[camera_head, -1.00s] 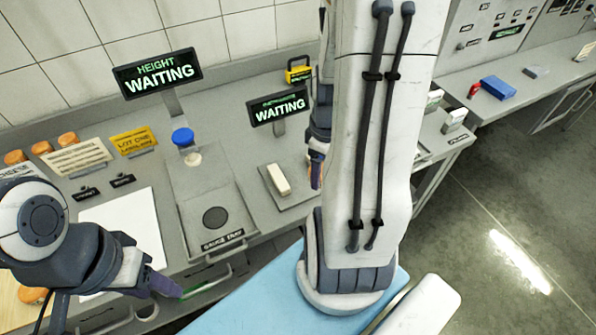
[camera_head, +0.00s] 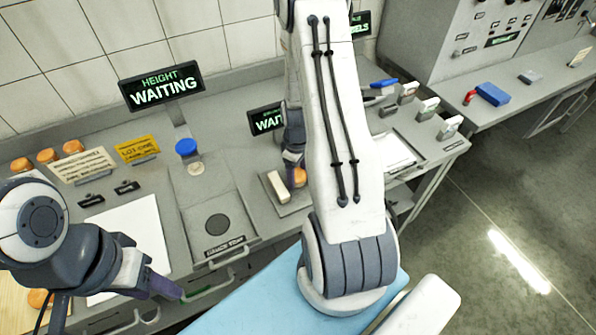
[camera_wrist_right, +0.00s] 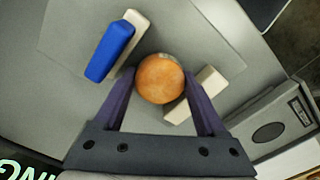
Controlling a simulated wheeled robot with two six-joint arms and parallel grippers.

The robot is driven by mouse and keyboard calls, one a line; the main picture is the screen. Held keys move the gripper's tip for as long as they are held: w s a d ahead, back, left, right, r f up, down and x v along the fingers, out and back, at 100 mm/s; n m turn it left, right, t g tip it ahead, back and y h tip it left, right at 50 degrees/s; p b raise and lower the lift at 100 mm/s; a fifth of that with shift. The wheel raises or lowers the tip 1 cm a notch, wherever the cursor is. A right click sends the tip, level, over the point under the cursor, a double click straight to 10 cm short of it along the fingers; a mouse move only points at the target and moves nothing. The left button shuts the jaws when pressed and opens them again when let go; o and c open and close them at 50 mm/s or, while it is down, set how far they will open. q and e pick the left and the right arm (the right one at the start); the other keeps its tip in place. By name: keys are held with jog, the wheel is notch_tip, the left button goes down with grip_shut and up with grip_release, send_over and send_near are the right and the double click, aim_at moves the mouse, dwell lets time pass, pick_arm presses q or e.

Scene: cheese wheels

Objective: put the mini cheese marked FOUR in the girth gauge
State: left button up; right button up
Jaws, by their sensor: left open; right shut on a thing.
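My right gripper (camera_wrist_right: 160,92) is shut on an orange mini cheese (camera_wrist_right: 160,78); no marking on it can be read. In the right wrist view the cheese is over a grey plate (camera_wrist_right: 75,35), between a blue-capped white block (camera_wrist_right: 110,48) and a plain white block (camera_wrist_right: 207,84), apparently the girth gauge. Whether the cheese touches the plate cannot be told. In the head view the cheese (camera_head: 299,177) shows just right of the white block (camera_head: 277,186); my arm hides the blue one. My left gripper (camera_head: 172,290) is open and empty near the bench's front edge.
A height station with a blue knob (camera_head: 186,147) and a "WAITING" sign (camera_head: 160,86) stands to the left. Several orange cheeses (camera_head: 72,147) sit at the far left behind a white card (camera_head: 78,165). Another cheese (camera_head: 40,298) lies on a wooden board at lower left.

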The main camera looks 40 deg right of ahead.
aim_at(297, 174)
jog(key=shift+f, duration=0.25)
jog(key=shift+f, duration=0.15)
jog(key=o, duration=1.2)
jog(key=shift+c, duration=0.2)
jog(key=shift+r, duration=0.2)
notch_tip(297, 174, up, 12)
jog(key=b, duration=0.2)
